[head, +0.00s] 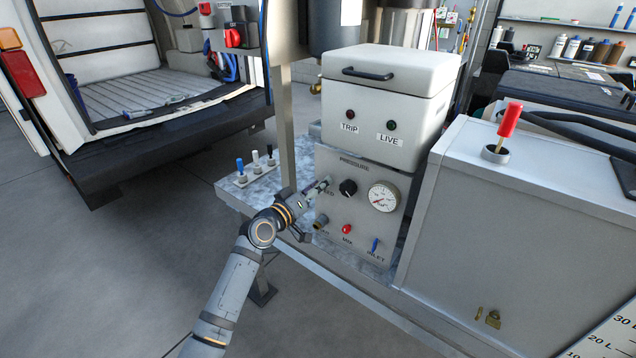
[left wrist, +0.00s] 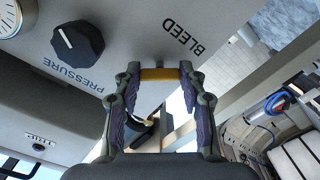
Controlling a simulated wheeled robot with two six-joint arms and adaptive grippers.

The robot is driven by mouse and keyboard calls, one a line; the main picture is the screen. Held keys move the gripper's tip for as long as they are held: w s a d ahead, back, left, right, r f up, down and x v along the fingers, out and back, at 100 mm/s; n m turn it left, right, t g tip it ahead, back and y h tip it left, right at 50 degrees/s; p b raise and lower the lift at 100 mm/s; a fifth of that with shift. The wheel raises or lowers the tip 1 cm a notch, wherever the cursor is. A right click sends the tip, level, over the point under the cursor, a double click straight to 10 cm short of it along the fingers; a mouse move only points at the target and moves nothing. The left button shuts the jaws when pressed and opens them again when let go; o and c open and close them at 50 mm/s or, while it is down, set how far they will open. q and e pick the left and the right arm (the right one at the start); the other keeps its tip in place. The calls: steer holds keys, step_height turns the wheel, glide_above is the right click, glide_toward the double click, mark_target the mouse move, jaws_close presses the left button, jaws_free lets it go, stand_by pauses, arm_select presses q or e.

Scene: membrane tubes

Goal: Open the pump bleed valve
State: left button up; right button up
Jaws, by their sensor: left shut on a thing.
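The grey pump panel (head: 335,165) stands on the bench under a white box. My left gripper (head: 318,190) reaches its left side and covers most of the bleed valve in the head view. In the left wrist view my left gripper (left wrist: 160,90) has its fingertips closed at the two ends of a brass-coloured bar, the bleed valve handle (left wrist: 160,75), just in front of the panel. The printed word BLEED (left wrist: 183,37) is beside it. The handle lies crosswise between the fingertips. My right gripper is not in view.
A black pressure knob (head: 348,187) and a gauge (head: 383,197) are close on the right. A large grey tank (head: 530,240) stands to the right.

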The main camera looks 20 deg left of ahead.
arm_select(q)
steer(key=shift+n+p, duration=2.1)
steer(key=shift+n, duration=3)
steer(key=o, duration=1.1)
steer(key=shift+o, duration=0.2)
steer(key=v, duration=1.2)
